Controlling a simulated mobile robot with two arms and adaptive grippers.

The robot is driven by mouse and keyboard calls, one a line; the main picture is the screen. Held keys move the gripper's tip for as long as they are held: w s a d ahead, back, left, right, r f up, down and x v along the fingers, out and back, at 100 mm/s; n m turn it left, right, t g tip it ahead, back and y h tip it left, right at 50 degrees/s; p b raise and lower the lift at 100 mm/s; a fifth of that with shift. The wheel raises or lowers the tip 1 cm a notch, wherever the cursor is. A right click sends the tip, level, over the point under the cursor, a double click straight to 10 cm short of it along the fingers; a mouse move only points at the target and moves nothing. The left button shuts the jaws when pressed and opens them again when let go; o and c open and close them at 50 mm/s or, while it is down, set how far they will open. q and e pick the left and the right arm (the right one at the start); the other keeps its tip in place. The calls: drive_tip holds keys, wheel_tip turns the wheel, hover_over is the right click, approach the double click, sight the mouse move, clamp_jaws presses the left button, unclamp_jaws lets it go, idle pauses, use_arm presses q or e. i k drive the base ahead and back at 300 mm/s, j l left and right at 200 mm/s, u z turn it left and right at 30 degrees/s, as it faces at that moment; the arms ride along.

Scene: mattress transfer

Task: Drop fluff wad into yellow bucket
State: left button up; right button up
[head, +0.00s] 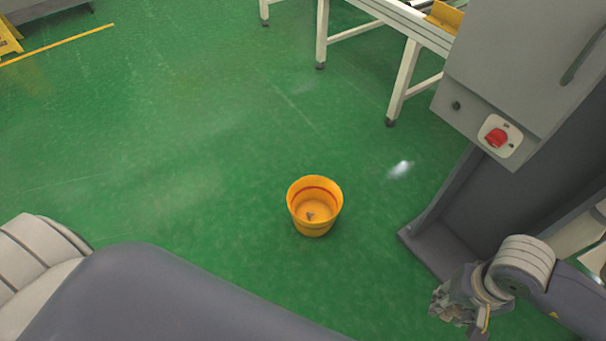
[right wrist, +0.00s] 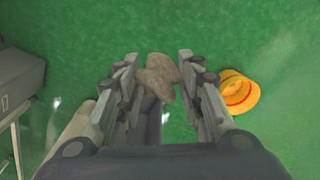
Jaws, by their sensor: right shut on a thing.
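The yellow bucket (head: 314,229) stands upright on the green floor near the middle of the head view, with a red band inside its rim. A small grey bit lies at its bottom. My right gripper (head: 446,302) is at the lower right of the head view, well to the right of the bucket. In the right wrist view, the right gripper (right wrist: 158,62) is shut on a grey-brown fluff wad (right wrist: 162,76), held between its fingertips. The bucket (right wrist: 246,98) shows there to the right of the fingers, apart from them. My left gripper is not in view.
A grey machine cabinet (head: 520,75) with a red switch (head: 496,137) stands at the right, close to my right arm. A white-legged table (head: 403,80) is at the back. The green floor (head: 180,150) around the bucket is clear.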

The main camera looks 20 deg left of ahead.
sight(326, 218)
drive_tip(key=i+j, duration=0.1)
drive_tip(key=j, duration=0.25)
drive_tip(key=i+j, duration=0.15)
drive_tip(key=j, duration=0.25)
drive_tip(key=i+j, duration=0.1)
drive_tip(key=j, duration=0.25)
drive_tip(key=i+j, duration=0.15)
drive_tip(key=j, duration=0.2)
drive_tip(key=i+j, duration=0.1)
drive_tip(key=j, duration=0.3)
drive_tip(key=i+j, duration=0.15)
drive_tip(key=j, duration=0.2)
drive_tip(key=i+j, duration=0.1)
drive_tip(key=j, duration=0.25)
drive_tip(key=i+j, duration=0.15)
drive_tip(key=j, duration=0.2)
